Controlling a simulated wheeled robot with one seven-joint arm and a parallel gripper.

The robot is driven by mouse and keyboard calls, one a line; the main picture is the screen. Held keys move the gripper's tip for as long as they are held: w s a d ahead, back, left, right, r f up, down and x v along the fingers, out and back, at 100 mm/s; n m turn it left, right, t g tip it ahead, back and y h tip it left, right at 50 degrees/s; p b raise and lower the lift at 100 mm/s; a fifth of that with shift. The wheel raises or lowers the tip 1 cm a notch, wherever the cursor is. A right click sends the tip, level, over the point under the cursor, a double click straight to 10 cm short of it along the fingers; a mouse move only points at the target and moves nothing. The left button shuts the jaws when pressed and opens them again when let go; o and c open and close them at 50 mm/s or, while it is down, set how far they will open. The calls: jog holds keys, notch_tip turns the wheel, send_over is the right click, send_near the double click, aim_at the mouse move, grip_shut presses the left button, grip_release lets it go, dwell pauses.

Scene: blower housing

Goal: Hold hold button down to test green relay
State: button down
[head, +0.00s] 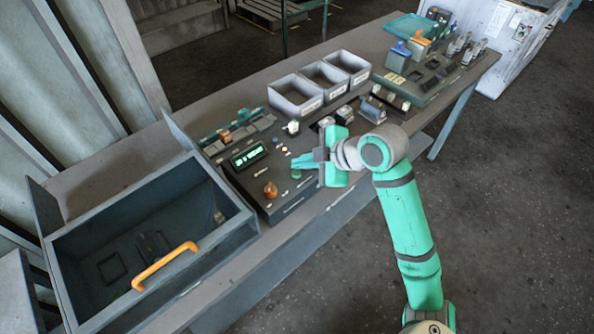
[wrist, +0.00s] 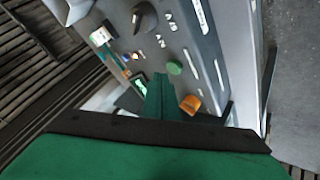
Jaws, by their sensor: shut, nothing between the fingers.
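A dark test panel (head: 285,207) with a small lit green display (head: 249,155) sits on the bench. A round green button (wrist: 174,68) and an orange knob (wrist: 190,103) stand out of it; in the head view the green button (head: 296,174) is just below my gripper's fingers and the orange knob (head: 270,189) is to the left. My gripper (head: 298,161) is shut and empty above the panel. In the wrist view its fingers (wrist: 164,92) point at the panel beside the green button, and I cannot tell whether they touch.
A black knob (wrist: 145,17) stands farther along the panel. An open grey box (head: 205,262) with an orange handle (head: 165,265) is to the left. Grey bins (head: 297,110) stand behind. Another fixture (head: 425,85) with several parts is at the far right end.

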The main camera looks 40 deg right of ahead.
aim_at(302, 177)
jog(key=shift+w+r, duration=0.1)
jog(key=shift+r, duration=1.1)
notch_tip(302, 177, up, 2)
jog(key=shift+a, duration=0.15)
jog(key=shift+r, duration=0.35)
jog(key=shift+s, duration=0.2)
